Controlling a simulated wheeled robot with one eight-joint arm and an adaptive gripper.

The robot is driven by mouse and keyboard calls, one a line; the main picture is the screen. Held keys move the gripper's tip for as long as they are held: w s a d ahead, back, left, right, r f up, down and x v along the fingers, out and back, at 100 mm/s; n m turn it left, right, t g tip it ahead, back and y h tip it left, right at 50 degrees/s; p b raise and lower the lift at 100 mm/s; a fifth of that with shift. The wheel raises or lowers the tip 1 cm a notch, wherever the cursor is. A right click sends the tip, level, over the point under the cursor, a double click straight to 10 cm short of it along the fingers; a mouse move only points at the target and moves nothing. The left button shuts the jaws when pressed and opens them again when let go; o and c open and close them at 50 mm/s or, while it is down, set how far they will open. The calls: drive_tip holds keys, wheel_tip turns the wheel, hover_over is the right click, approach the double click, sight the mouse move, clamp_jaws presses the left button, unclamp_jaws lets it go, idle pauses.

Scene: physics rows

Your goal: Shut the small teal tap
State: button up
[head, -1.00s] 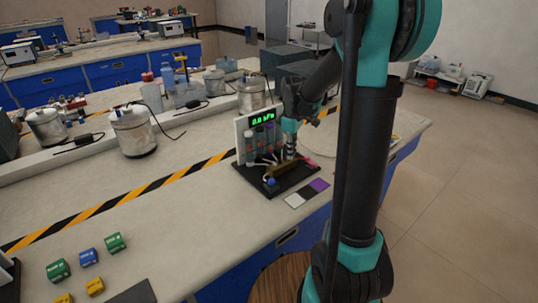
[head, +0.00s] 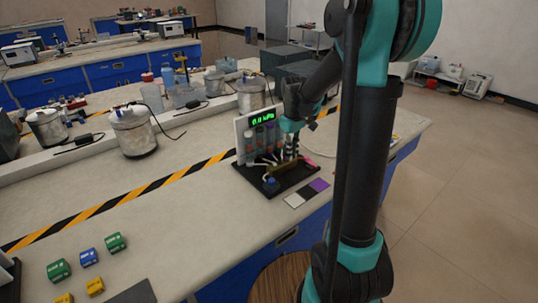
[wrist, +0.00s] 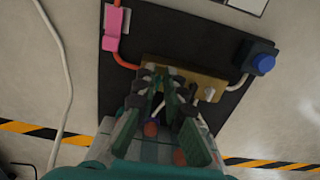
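A brass block (wrist: 208,88) sits on a black board (wrist: 180,30) in the wrist view, and the block also shows in the head view (head: 284,171). My gripper (wrist: 163,82) points down at the block, its two dark green fingers parted by a narrow gap, with nothing clearly held. In the head view, my gripper (head: 291,153) is right at the block; contact cannot be told. I cannot make out the small teal tap; the fingers may hide it. A small pale lever (wrist: 210,95) shows just right of the fingers.
A pink handle (wrist: 116,24) stands left on the board, a blue knob (wrist: 263,63) right. A panel with a green display (head: 262,121) stands behind the block.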

drive_tip(key=shift+w+a+r, duration=0.25)
drive_tip(key=shift+w+a, duration=0.2)
drive_tip(key=shift+w, duration=0.2)
drive_tip(key=shift+r, duration=0.6)
drive_tip(key=shift+w+a+r, duration=0.15)
drive_tip(key=shift+a+r, duration=0.05)
drive_tip(key=shift+s+d+r, duration=0.15)
drive_tip(key=shift+r, duration=1.1)
drive_tip(key=shift+s+d+r, duration=0.15)
drive_tip(key=shift+r, duration=1.05)
